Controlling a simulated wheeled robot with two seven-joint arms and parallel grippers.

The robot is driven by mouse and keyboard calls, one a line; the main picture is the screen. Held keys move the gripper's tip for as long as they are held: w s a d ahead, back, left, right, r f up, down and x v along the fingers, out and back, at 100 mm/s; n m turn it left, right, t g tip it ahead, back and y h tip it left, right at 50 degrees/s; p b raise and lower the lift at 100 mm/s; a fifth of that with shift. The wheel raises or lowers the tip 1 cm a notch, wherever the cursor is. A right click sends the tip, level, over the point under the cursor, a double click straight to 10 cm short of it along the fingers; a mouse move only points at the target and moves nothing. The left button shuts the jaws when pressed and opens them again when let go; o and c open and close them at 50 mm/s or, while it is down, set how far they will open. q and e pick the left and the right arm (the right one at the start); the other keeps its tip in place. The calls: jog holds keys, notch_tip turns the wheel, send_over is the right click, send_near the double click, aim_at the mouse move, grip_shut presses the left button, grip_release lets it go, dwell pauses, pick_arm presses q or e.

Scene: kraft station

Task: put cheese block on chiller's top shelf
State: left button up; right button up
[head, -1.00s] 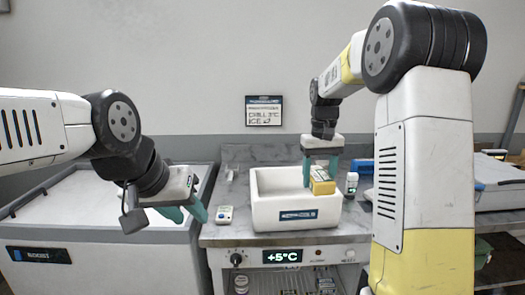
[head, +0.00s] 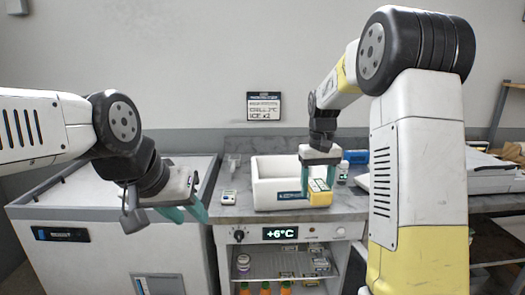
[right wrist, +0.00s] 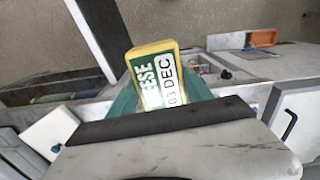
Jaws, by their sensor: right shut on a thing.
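The cheese block (head: 320,198) is yellow with a green and white label. My right gripper (head: 319,184) is shut on it and holds it in front of the white bin's right side, above the counter's front area. In the right wrist view the block (right wrist: 155,75) shows its label reading "ESE" and "03 DEC", between the teal fingers. The chiller (head: 283,234) is under the counter, its front open, its display reading +6°C. Its top shelf (head: 280,268) carries a jar and small boxes at the sides. My left gripper (head: 186,213) is open and empty, left of the counter.
A white bin (head: 275,186) stands on the counter. A small device (head: 229,197) lies left of it; a white bottle (head: 343,172) and a blue item (head: 356,157) are to its right. Orange-topped items (head: 265,289) show below the shelf. The middle of the top shelf looks free.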

jog(key=s+f, duration=0.3)
jog(key=f, duration=0.6)
jog(key=s+f+m, duration=0.1)
jog(key=s+f, duration=0.1)
jog(key=f, duration=0.8)
jog(key=shift+s+a+f, duration=0.2)
jog(key=shift+s+a, duration=0.05)
jog(key=shift+s, duration=0.15)
